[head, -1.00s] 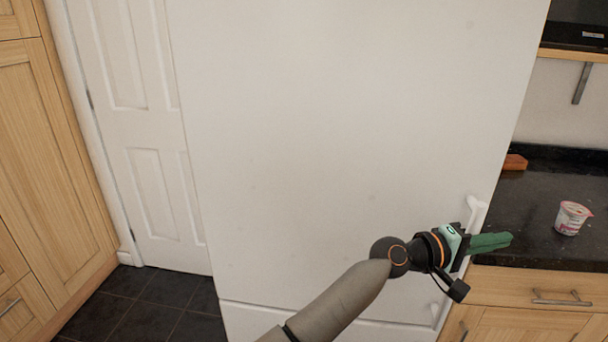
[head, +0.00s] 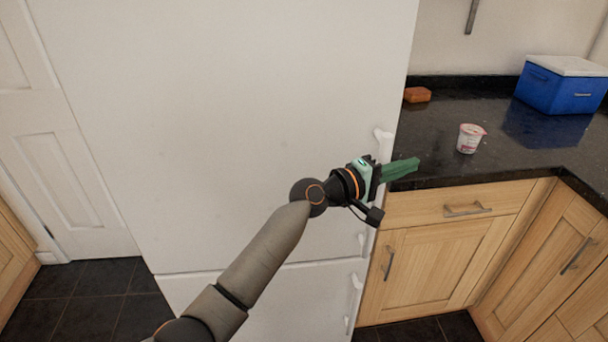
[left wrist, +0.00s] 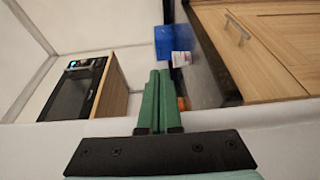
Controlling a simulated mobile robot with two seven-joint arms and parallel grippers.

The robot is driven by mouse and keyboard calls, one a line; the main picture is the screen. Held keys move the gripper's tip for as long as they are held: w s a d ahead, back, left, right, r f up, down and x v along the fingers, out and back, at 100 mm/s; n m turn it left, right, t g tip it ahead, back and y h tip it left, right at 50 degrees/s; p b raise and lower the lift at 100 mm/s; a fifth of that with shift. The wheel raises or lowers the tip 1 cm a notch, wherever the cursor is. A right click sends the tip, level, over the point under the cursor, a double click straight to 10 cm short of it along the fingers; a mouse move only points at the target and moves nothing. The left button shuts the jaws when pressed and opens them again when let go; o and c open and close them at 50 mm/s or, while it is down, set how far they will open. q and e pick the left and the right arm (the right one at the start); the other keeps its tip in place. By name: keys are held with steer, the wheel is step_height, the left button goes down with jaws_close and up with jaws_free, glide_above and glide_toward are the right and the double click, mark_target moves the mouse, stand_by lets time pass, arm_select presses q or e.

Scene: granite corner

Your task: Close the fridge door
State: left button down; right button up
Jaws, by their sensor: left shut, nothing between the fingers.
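The white fridge door (head: 230,130) fills the middle of the head view, with a lower door below it. Its face looks about flush with the cabinet line on the right; I cannot see a gap. White handles (head: 383,142) run along its right edge. My left gripper (head: 416,163) is shut and empty, its green fingers pointing right past the door's handle edge, in front of the counter. The shut green fingers also show in the left wrist view (left wrist: 158,80). Whether the gripper touches the door is unclear. My right gripper is not in view.
A dark counter (head: 430,130) on the right holds a yogurt cup (head: 470,138), an orange-brown block (head: 417,95) and a blue cooler box (head: 562,85). Wooden cabinets (head: 430,265) stand below it. A white panelled door (head: 60,170) is at left. Dark floor tiles (head: 85,295) are clear.

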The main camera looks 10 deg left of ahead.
mark_target(385, 160)
arm_select(q)
steer(key=shift+n+t+y, duration=0.3)
steer(key=shift+t, duration=0.2)
steer(key=a, duration=0.1)
steer(key=w+a, duration=0.1)
steer(key=a, duration=0.2)
steer(key=shift+w+p, duration=0.3)
steer(key=shift+w, duration=0.05)
steer(key=s+d+v, duration=0.1)
steer(key=v, duration=0.9)
steer(key=s+a+f+m+y+p, duration=0.25)
steer(key=s+a+f+y, duration=0.35)
steer(key=f, duration=0.6)
steer(key=s+a+f+m+y+p, duration=0.25)
steer(key=s+a+f, duration=0.55)
steer(key=f, duration=0.4)
steer(key=s+a+f+m+y+p, duration=0.1)
steer(key=s+a+f+m, duration=0.1)
steer(key=s, duration=0.4)
steer(key=s+a+f+m+g+y+p, duration=0.1)
steer(key=s+a+f+m+y, duration=0.1)
steer(key=s, duration=0.4)
steer(key=shift+a+f, duration=0.6)
steer(key=shift+a, duration=0.3)
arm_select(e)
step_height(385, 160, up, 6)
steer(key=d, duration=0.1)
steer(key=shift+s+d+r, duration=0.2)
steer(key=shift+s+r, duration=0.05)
